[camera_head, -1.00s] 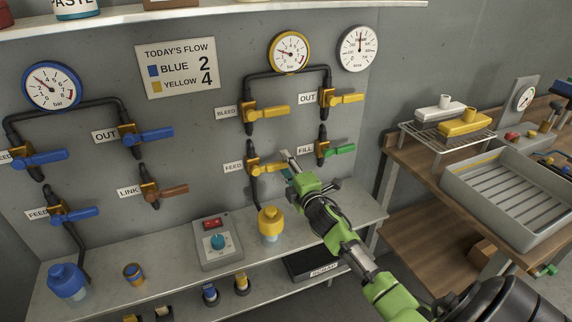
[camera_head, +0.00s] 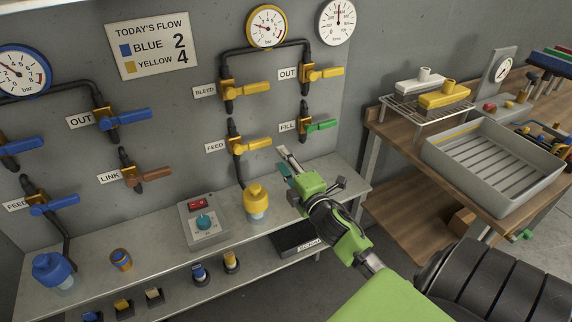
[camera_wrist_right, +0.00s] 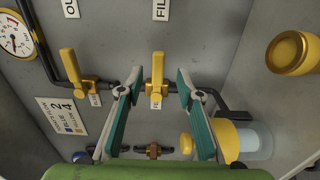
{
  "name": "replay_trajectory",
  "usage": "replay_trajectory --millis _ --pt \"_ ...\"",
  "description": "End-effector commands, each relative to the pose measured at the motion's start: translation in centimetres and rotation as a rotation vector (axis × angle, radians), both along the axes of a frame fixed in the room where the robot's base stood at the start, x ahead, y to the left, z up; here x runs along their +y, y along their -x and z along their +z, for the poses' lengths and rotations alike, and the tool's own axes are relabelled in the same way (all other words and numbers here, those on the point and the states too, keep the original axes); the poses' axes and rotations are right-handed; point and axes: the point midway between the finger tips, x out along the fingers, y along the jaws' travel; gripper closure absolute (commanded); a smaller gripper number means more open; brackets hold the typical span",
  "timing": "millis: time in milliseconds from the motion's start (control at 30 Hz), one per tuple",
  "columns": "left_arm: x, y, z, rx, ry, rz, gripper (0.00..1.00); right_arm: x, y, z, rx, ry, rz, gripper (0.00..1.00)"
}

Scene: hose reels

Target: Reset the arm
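My right arm reaches in from the lower right, and its gripper (camera_head: 284,160) is in front of the wall, just below and right of the yellow FEED valve (camera_head: 258,144). In the right wrist view the two teal-padded fingers (camera_wrist_right: 160,78) are spread apart with nothing held. The yellow FEED handle (camera_wrist_right: 157,72) shows in the gap between them, farther off at the wall; the fingers appear clear of it. In the head view this handle lies sideways, pointing right. My left gripper is not in view.
A shelf (camera_head: 150,262) below the valves carries a yellow bottle (camera_head: 257,198), a control box (camera_head: 203,222) and a blue bottle (camera_head: 52,270). The green FILL handle (camera_head: 322,126) is above right of the gripper. At right, a wooden bench holds a grey tray (camera_head: 437,152).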

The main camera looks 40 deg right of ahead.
Motion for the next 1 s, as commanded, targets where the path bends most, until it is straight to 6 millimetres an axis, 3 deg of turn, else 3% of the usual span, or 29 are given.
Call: replay_trajectory --millis 200,800,933,1000 --pt "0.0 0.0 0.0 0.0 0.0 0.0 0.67 0.3 1.4 0.0 0.001 -0.001 -0.001 0.67" --pt "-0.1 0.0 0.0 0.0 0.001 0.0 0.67 0.4 1.6 -0.2 0.004 -0.011 -0.004 0.67" --pt "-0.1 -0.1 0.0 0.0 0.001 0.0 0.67 1.3 2.6 -1.8 0.046 -0.124 -0.041 0.67" --pt "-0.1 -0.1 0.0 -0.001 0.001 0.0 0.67 2.3 3.9 -3.7 0.096 -0.247 -0.085 0.67"
